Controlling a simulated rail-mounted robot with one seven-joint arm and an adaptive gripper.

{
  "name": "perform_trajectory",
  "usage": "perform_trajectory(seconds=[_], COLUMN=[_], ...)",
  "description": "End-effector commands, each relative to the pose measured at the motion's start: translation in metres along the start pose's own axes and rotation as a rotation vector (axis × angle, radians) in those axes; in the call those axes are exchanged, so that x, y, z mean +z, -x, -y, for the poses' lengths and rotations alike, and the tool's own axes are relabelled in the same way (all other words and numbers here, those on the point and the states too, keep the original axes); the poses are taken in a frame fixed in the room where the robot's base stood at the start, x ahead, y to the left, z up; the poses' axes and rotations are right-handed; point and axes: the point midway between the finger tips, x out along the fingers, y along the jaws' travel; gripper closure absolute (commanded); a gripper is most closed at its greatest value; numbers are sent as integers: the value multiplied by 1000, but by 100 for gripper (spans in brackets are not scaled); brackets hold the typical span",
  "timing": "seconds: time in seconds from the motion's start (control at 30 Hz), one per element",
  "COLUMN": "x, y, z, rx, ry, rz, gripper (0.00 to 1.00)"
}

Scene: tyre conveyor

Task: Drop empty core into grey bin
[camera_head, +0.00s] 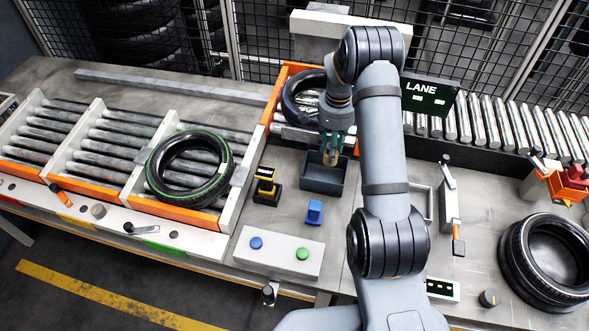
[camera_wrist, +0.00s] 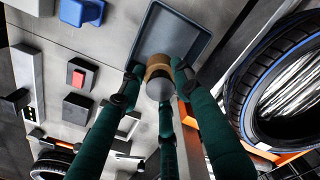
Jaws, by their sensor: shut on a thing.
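The core (camera_head: 331,158), a small brown and grey cylinder, is held between the green fingers of my gripper (camera_head: 337,146). My gripper is shut on it; in the wrist view the fingertips (camera_wrist: 157,78) close around the core (camera_wrist: 158,69). The grey bin (camera_head: 318,187) is an open, dark grey box on the table. In the head view the core overlaps the bin's back right part. The exact height of the core above the bin cannot be told.
A blue block (camera_head: 314,212) and a black and yellow holder (camera_head: 266,188) stand near the bin. A tyre (camera_head: 303,97) lies on the conveyor behind. A green-striped tyre (camera_head: 187,190) rests on the left roller lanes. Another tyre (camera_head: 547,262) lies at right. A button panel (camera_head: 279,251) is in front.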

Motion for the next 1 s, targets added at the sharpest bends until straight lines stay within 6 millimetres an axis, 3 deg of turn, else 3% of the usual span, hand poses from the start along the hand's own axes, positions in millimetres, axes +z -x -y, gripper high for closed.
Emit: perform_trajectory(seconds=[0.1, 0.27, 0.7, 1.0], x=[-11, -11, -10, -10], y=[1, -4, -52, -58], z=[2, 3, 4, 4], rx=[0, 1, 1, 0], ry=[-69, -113, -110, -110], rz=[-1, 1, 1, 0], gripper=[93, 93, 93, 93])
